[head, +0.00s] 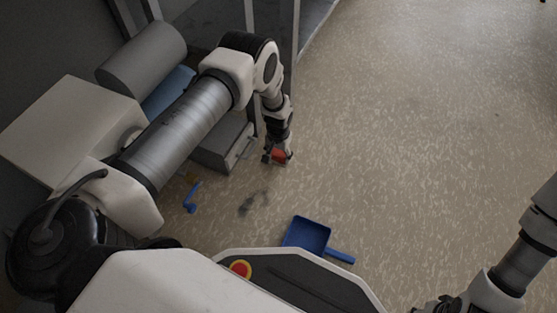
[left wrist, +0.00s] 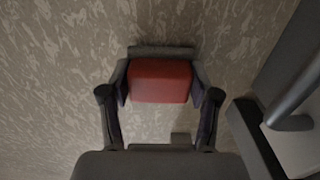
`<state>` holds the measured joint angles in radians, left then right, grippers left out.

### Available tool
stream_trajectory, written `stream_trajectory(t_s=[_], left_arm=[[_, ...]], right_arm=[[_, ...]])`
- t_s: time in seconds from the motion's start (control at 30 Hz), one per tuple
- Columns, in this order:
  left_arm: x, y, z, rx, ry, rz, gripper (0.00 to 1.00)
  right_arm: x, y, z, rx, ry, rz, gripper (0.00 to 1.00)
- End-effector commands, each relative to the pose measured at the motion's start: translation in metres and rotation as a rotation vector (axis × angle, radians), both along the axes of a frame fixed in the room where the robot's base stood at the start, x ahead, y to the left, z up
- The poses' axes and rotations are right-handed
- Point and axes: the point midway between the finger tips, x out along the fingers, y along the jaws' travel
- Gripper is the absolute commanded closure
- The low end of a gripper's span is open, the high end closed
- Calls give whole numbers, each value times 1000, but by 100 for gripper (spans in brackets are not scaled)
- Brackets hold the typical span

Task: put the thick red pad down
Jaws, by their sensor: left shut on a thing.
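The thick red pad (left wrist: 160,80) is a red block with rounded edges, held between the two fingers of my left gripper (left wrist: 160,95) in the left wrist view. In the head view the red pad (head: 280,156) shows at the tip of my left gripper (head: 277,155). The gripper is shut on the pad, with speckled floor behind it. I cannot tell how high the pad is above the floor. My right arm shows at the lower right of the head view, but its fingertips cannot be made out.
A blue dustpan (head: 307,234) and a small blue item (head: 191,198) lie on the floor. A dark smudge (head: 254,203) is between them. A grey drawer-like box (head: 221,152) stands left of my left gripper. The floor (head: 420,130) to the right is clear.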

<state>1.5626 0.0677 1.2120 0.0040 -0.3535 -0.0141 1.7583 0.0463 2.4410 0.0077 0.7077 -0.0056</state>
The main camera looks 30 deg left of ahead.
Motion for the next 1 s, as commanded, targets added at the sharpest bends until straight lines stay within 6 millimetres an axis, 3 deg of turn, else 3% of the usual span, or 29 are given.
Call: stream_trajectory(t_s=[0.33,0.37,0.4,0.43,0.77,0.87,1.0], left_arm=[[1,0,-7,0,-2,0,76],[1,0,-7,0,-3,0,35],[1,0,-5,0,-3,0,21],[1,0,-5,0,-3,0,13],[1,0,-4,0,-3,0,13],[1,0,7,0,-3,0,13],[1,0,40,0,-4,0,13]], right_arm=[[2,0,-7,-1,-6,3,60],[3,0,-6,-1,-7,4,60],[2,0,-5,-1,-7,4,60],[2,0,-5,-1,-7,4,60],[2,0,-4,-1,-6,3,60],[1,0,5,0,-2,1,60],[-5,0,26,3,13,-7,60]])
